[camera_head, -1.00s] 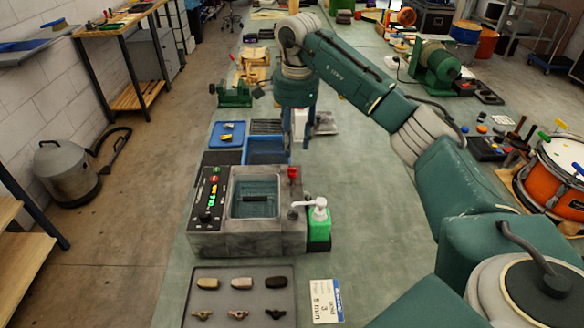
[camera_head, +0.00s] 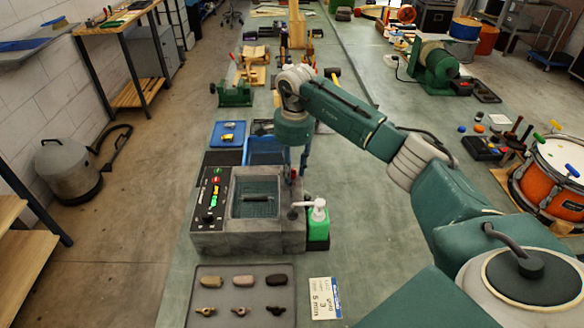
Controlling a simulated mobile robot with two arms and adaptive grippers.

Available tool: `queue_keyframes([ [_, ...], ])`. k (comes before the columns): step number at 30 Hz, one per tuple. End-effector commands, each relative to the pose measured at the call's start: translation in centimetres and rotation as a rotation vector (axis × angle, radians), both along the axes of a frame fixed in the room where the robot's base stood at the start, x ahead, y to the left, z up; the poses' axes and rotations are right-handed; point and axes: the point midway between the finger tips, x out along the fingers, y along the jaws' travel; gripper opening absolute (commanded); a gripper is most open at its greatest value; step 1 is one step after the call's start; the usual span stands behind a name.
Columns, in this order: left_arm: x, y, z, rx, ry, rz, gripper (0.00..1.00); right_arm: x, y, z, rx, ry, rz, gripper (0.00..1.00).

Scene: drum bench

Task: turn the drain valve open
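The drain valve (camera_head: 293,174) is a small red handle at the right rear of a grey, stone-like bath unit (camera_head: 250,243). It is partly covered by my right gripper (camera_head: 296,173). That gripper points down from its green arm, with its two fingers apart, close around or just above the red handle. I cannot tell whether they touch it. The basin (camera_head: 255,190) holds a dark bar. My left gripper is not in view.
A green bottle with a white pump (camera_head: 318,222) stands at the unit's right side. A grey tray (camera_head: 242,295) with several small parts lies in front, next to a label card (camera_head: 325,298). Blue trays (camera_head: 228,134) lie behind. The bench to the right of the bottle is clear.

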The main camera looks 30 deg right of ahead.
Motion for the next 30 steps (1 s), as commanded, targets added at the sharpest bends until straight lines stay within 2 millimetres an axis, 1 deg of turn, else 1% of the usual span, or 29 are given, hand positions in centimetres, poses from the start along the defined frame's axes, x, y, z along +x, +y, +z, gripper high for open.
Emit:
queue_keyframes([
  [1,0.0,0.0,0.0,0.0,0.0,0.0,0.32,0.0,0.0,0.0,0.0,0.0,0.0,0.16],
  [2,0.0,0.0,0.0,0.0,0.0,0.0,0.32,0.0,0.0,0.0,0.0,0.0,0.0,0.1],
  [3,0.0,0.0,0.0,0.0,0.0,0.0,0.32,0.0,0.0,0.0,0.0,0.0,0.0,0.02],
  [4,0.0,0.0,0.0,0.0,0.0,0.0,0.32,0.0,0.0,0.0,0.0,0.0,0.0,0.0],
  [11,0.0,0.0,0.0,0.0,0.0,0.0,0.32,0.0,0.0,0.0,0.0,-0.001,-0.009,0.0],
  [17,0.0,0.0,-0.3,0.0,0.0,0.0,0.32,0.0,0.0,0.0,-0.001,-0.001,-0.068,0.0],
  [23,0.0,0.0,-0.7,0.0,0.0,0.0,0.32,0.1,0.0,0.0,0.0,-0.002,-0.2,0.0],
  [30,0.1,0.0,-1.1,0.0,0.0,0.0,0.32,0.1,0.1,0.1,0.001,-0.003,-0.422,0.0],
])
